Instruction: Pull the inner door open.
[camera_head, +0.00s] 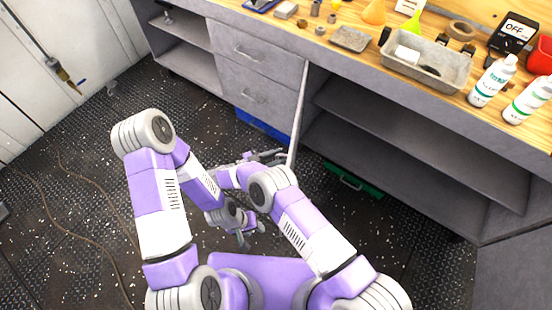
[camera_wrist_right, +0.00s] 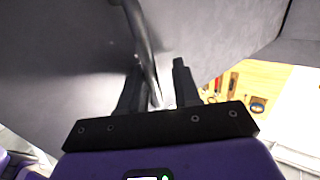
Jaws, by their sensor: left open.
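The grey inner door (camera_head: 298,118) stands swung out from the bench cabinet, seen almost edge-on beside the drawers. The compartment right of it is exposed. My right gripper (camera_head: 272,157) is at the door's near side, low down. In the right wrist view, the curved metal door handle (camera_wrist_right: 143,45) runs down between the two fingers of my right gripper (camera_wrist_right: 158,75), in front of the grey door panel (camera_wrist_right: 60,60). A gap seems to show beside the handle, so its grip is unclear. My left gripper (camera_head: 243,236) is open and empty, below the right one and away from the door.
The wooden benchtop (camera_head: 285,32) carries a grey tray (camera_head: 425,75), white bottles (camera_head: 492,82) and small parts. Drawers (camera_head: 250,55) sit left of the door. A blue box (camera_head: 262,127) and a green case (camera_head: 352,182) lie low by the cabinet. Cables (camera_head: 85,190) cross the floor at left.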

